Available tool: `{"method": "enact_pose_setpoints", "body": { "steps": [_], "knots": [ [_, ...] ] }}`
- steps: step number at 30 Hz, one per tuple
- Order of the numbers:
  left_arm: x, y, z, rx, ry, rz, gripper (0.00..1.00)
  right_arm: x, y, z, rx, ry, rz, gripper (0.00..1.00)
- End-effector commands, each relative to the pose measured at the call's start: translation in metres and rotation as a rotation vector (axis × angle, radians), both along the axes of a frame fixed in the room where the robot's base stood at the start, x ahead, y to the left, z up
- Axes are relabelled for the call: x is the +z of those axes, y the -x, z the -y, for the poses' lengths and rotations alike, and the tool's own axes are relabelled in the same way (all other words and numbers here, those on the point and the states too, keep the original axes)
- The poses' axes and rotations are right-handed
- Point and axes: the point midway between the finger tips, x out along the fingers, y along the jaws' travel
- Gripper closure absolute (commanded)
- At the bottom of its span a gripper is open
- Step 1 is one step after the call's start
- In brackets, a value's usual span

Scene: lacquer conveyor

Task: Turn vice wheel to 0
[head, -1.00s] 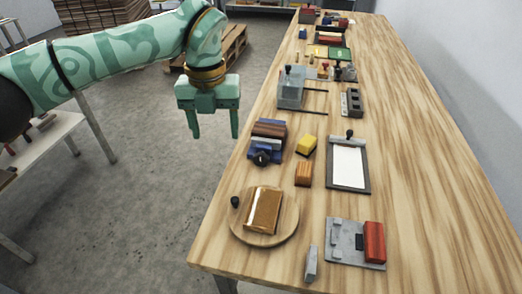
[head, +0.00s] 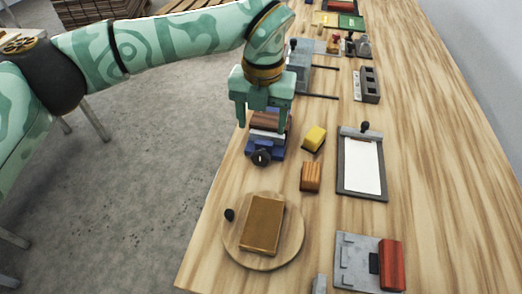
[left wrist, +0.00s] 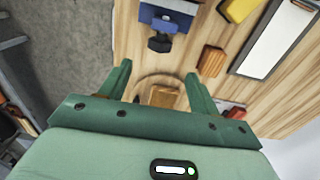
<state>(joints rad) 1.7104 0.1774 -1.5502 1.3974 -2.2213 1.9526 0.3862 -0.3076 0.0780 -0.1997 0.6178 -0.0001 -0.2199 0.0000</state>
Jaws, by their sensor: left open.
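The blue vice (head: 266,140) stands near the left edge of the wooden table, with a brown block and a light strip on top. Its round black wheel (head: 261,158) faces the table's front; the number it points to is too small to read. My left gripper (head: 260,122) is open and empty, its fingers pointing down, overlapping the vice's back part in the head view. In the left wrist view the vice (left wrist: 165,18) and black wheel (left wrist: 160,43) lie beyond the open fingers (left wrist: 158,82). I cannot tell if the fingers touch anything. My right gripper is not in view.
A round wooden board (head: 232,246) with a brown block (head: 262,224) is in front of the vice. A yellow block (head: 314,138), an orange block (head: 311,177) and a clipboard (head: 347,178) stand to the right. A grey plate with a red block (head: 391,266) is at front right.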

Motion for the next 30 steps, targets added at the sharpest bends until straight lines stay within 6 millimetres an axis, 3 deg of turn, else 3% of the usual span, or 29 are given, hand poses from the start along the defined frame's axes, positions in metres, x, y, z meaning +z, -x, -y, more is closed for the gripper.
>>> {"method": "enact_pose_setpoints", "body": {
  "steps": [1, 6, 12, 18, 26, 30],
  "knots": [
    [-0.019, 0.000, 0.000, -0.001, 0.001, -0.006, 0.38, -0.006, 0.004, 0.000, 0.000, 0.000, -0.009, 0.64],
    [-0.062, 0.000, -0.001, 0.000, 0.001, -0.006, 0.38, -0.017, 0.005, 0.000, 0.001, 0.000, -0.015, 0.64],
    [-0.096, 0.000, -0.002, 0.001, 0.000, -0.003, 0.38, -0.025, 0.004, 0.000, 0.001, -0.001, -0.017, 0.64],
    [-0.108, -0.001, -0.002, 0.000, 0.000, 0.000, 0.38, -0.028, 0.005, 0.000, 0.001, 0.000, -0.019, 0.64],
    [-0.108, -0.001, -0.002, 0.000, 0.000, 0.001, 0.38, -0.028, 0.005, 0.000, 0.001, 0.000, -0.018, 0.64],
    [-0.108, -0.001, -0.002, 0.000, 0.000, 0.001, 0.77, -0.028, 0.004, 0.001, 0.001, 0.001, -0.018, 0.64]
  ]
}}
